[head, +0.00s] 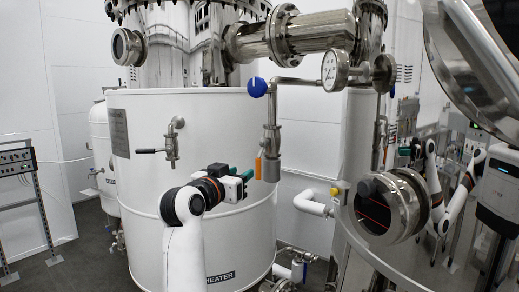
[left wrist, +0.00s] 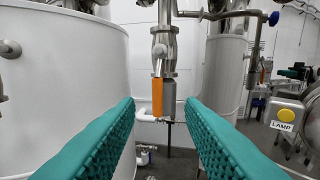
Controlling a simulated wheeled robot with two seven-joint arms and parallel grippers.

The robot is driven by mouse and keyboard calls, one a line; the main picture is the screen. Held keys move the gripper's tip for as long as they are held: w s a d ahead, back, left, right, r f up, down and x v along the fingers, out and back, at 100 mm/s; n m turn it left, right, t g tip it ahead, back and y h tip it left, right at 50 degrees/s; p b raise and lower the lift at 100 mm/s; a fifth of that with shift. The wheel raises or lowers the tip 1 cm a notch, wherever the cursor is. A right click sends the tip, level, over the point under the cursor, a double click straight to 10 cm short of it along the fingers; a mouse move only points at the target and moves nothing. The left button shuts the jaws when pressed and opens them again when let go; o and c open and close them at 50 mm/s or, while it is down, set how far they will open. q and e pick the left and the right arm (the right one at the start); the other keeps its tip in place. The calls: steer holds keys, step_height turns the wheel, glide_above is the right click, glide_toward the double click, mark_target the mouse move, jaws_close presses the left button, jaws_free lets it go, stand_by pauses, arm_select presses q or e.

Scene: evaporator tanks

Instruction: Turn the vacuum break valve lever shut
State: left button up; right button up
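A lever with an orange grip (head: 258,168) hangs straight down beside a steel valve (head: 271,140) on a vertical pipe, in front of the white tank. The orange grip (left wrist: 157,97) is near the middle of the left wrist view, parallel to the pipe and just left of its grey lower end. My left gripper (head: 246,174) is close to the lever, to its left in the head view. Its teal fingers (left wrist: 160,125) are wide apart with nothing between them; the orange grip shows in the gap, beyond the tips. No label names the valve. I see no right gripper of mine.
The large white tank (head: 240,130) stands close beside my left gripper. A blue knob (head: 257,87) and a pressure gauge (head: 334,71) are above. A black-handled tap (head: 150,151) is on the tank. A yellow lamp button (left wrist: 285,115) is at right. White arm links (head: 437,185) show farther right.

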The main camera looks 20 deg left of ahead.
mark_target(257, 164)
arm_select(q)
steer(key=w+p, duration=0.1)
steer(key=w, duration=0.2)
steer(key=w+d+p, duration=0.1)
steer(key=w+p, duration=0.1)
steer(key=w, duration=0.1)
steer(key=w+p, duration=0.2)
steer(key=w, duration=0.2)
steer(key=shift+d, duration=0.15)
steer(key=shift+w+f+p, duration=0.15)
steer(key=shift+w+p, duration=0.35)
steer(key=shift+w, duration=0.35)
jaws_close()
